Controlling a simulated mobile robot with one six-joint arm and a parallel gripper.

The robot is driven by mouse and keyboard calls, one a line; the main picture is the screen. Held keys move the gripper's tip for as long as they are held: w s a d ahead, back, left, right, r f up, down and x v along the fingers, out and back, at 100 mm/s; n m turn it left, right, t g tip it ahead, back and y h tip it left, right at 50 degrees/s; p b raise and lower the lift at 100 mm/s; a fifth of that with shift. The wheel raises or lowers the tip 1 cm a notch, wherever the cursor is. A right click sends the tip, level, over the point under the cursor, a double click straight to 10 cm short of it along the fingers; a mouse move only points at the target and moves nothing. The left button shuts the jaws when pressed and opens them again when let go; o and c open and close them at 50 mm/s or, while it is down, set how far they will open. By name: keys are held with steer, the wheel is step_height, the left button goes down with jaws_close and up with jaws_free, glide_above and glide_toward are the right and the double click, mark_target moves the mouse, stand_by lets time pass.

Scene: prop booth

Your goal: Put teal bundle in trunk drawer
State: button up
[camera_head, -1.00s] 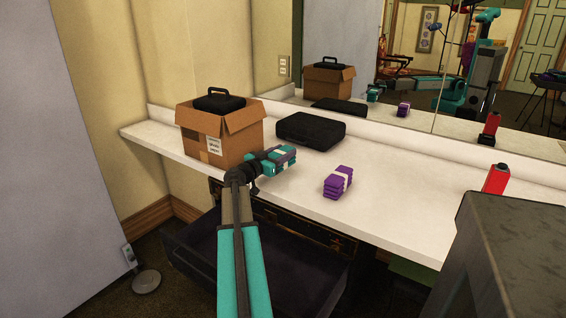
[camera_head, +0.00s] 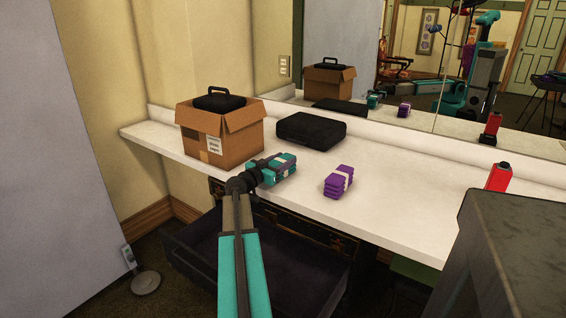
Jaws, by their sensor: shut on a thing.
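The teal bundle (camera_head: 287,163), banded in white, is between the jaws of my gripper (camera_head: 275,168), at the front part of the white counter right of the cardboard box. My gripper is shut on it. I cannot tell whether the bundle touches the counter. The dark trunk drawer (camera_head: 255,262) stands pulled out below the counter, in front of the trunk (camera_head: 312,222). My arm hides part of the drawer, and its inside looks dark and empty where it shows.
A purple bundle (camera_head: 338,182) lies on the counter (camera_head: 400,200) to the right. An open cardboard box (camera_head: 240,145) holds a black case (camera_head: 219,101). Another black case (camera_head: 311,131) lies behind. A red object (camera_head: 498,177) stands right. A mirror (camera_head: 400,60) backs the counter.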

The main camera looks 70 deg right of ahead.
steer(key=shift+f+b, duration=0.2)
steer(key=shift+b, duration=0.25)
steer(key=o, duration=1.2)
steer(key=shift+r+p, duration=0.2)
steer(key=shift+p, duration=1.15)
steer(key=b+v, duration=0.2)
steer(key=v, duration=1.2)
steer(key=shift+f, duration=0.25)
steer(key=shift+d, duration=0.1)
